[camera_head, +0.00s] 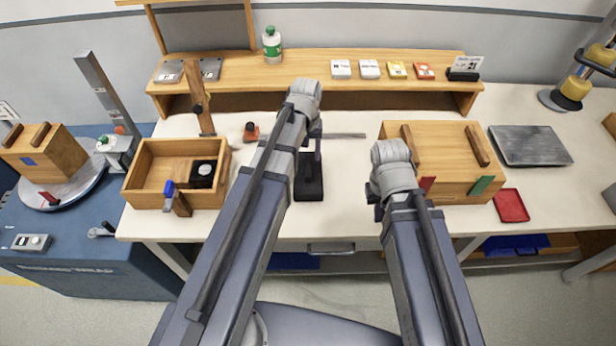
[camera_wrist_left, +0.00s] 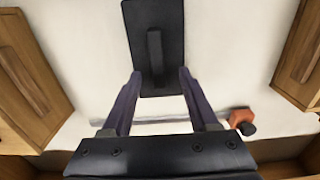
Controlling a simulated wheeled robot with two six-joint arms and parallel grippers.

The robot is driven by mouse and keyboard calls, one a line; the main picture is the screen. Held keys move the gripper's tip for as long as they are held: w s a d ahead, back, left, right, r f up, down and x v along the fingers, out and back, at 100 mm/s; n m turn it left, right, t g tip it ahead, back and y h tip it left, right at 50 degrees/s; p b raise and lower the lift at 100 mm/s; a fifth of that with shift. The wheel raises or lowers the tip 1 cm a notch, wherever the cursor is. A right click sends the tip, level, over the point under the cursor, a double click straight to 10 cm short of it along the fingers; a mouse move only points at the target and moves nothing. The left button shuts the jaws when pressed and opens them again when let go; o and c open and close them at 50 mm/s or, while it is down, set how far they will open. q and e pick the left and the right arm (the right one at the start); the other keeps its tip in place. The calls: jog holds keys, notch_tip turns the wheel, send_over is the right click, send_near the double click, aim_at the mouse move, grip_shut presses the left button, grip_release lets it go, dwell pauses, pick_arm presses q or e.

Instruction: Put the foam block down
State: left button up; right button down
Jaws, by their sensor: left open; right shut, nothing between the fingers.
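A flat black block with a raised bar on top, which I take to be the foam block (camera_head: 309,187), lies on the white bench between the two wooden boxes. It also shows in the left wrist view (camera_wrist_left: 157,18), lying flat. My left gripper (camera_head: 316,142) points down at the far end of the block. In the left wrist view my left gripper (camera_wrist_left: 160,74) is open, its fingertips apart on either side of the block's near end. I cannot tell whether they touch it. My right arm ends beside the lidded wooden box, and its fingers are hidden.
An open wooden box (camera_head: 146,198) stands left and the lidded box (camera_head: 440,160) right. A thin grey rod (camera_head: 345,135) and an orange item (camera_head: 251,131) lie behind the block. A raised wooden shelf (camera_head: 320,62) runs along the back. A red tray (camera_head: 511,206) is at right.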

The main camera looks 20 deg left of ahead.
aim_at(308, 166)
pick_arm(q)
jog(key=f+b, duration=0.2)
jog(key=f, duration=0.1)
jog(key=f+b, duration=0.1)
jog(key=b, duration=0.1)
jog(key=shift+s+d+f, duration=0.2)
jog(key=shift+d+f, duration=0.05)
jog(key=shift+f, duration=0.1)
jog(key=shift+r, duration=0.1)
jog(key=shift+c, duration=0.2)
grip_shut()
dwell(0.7)
